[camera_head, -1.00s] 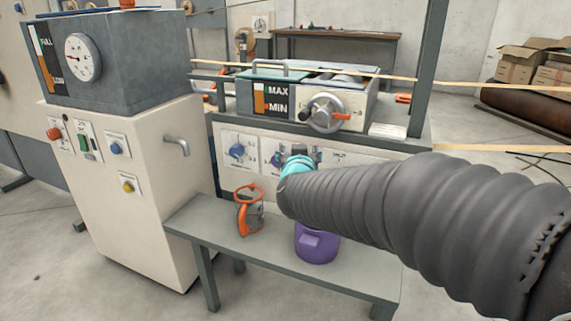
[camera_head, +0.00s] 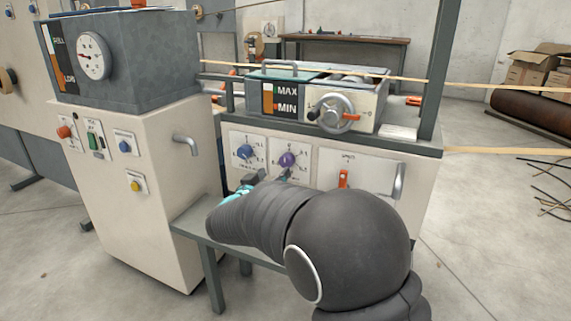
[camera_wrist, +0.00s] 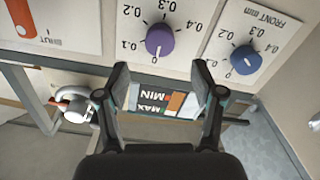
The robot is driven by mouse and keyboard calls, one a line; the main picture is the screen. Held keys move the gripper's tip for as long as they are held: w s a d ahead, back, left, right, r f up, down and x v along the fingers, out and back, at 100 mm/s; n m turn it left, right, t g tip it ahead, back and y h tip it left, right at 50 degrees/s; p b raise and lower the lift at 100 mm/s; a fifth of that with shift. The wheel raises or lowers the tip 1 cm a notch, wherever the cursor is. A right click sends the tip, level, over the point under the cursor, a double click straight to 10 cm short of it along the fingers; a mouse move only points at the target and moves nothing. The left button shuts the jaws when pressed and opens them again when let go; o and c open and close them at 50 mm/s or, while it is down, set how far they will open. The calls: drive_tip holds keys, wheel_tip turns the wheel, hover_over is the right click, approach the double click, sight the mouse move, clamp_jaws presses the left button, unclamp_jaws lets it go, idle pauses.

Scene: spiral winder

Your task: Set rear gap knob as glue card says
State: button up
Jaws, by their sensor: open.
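The purple knob (camera_head: 287,160) is right of the blue knob (camera_head: 246,151) on the cream panel. The wrist view shows the purple knob (camera_wrist: 159,40) with a scale from 0 to 0.4, and the blue knob (camera_wrist: 246,60) labelled FRONT mm. My gripper (camera_wrist: 161,72) is open and empty. Its fingertips are apart from the purple knob, which shows beyond the gap between them. In the head view my gripper (camera_head: 248,186) is low in front of the panel, partly hidden by my arm. I cannot identify a glue card.
Above the panel is the MAX/MIN box (camera_head: 283,101) with a handwheel (camera_head: 338,113). An orange switch (camera_head: 343,179) and grey handle (camera_head: 399,181) are to the right. A bench (camera_head: 190,226) stands below, mostly hidden by my arm. A cream cabinet (camera_head: 150,220) is left.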

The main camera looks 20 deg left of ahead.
sight(284, 162)
drive_tip(key=w, duration=0.7)
drive_tip(key=shift+w+d, duration=0.3)
drive_tip(key=shift+w, duration=0.1)
